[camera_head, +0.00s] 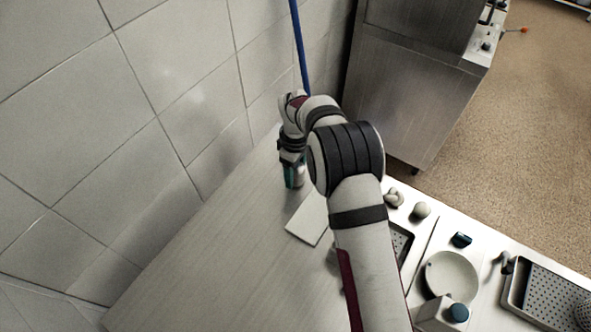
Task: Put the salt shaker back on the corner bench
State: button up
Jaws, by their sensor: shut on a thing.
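My gripper (291,162) points down near the far end of the corner bench (200,245), close to the tiled wall. It is shut on a small teal and pale object (293,178), likely the salt shaker. The object looks upright, at or just above the bench top; I cannot tell whether it touches. The finger tips and the upper part of the object are mostly hidden by the wrist.
A white board (308,219) lies on the bench beside my gripper. A counter at the right holds a round plate (452,276), a perforated tray (548,298) and small items. A blue pole (299,45) and a steel cabinet (395,95) stand behind. The bench's near left is clear.

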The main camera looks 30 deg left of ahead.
jog(key=shift+f, duration=0.5)
jog(key=o, duration=1.6)
jog(key=shift+c, duration=0.2)
jog(key=shift+r, duration=0.15)
jog(key=shift+r, duration=3.9)
